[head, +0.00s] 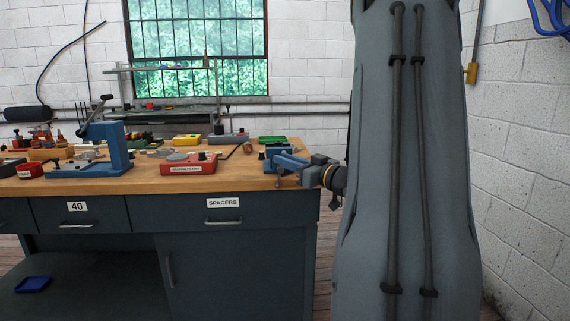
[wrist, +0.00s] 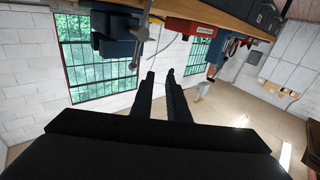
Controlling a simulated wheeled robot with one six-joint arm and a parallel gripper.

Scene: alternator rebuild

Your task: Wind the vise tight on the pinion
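The blue vise (head: 279,151) is at the right end of the workbench in the head view. In the wrist view the blue vise body (wrist: 116,36) hangs at the top, with its grey metal handle bar (wrist: 138,46) just beyond my fingertips. My gripper (wrist: 159,72) has its two dark fingers apart with a visible gap and nothing between them. The left fingertip is close to the lower end of the bar; I cannot tell whether they touch. I cannot make out the pinion in the vise jaws in either view.
The wooden workbench (head: 150,183) carries a blue press (head: 117,150), a red labelled box (head: 189,165) and several small trays left of the vise. Drawers are below. My arm column fills the head view's right middle, before a white block wall (head: 525,140).

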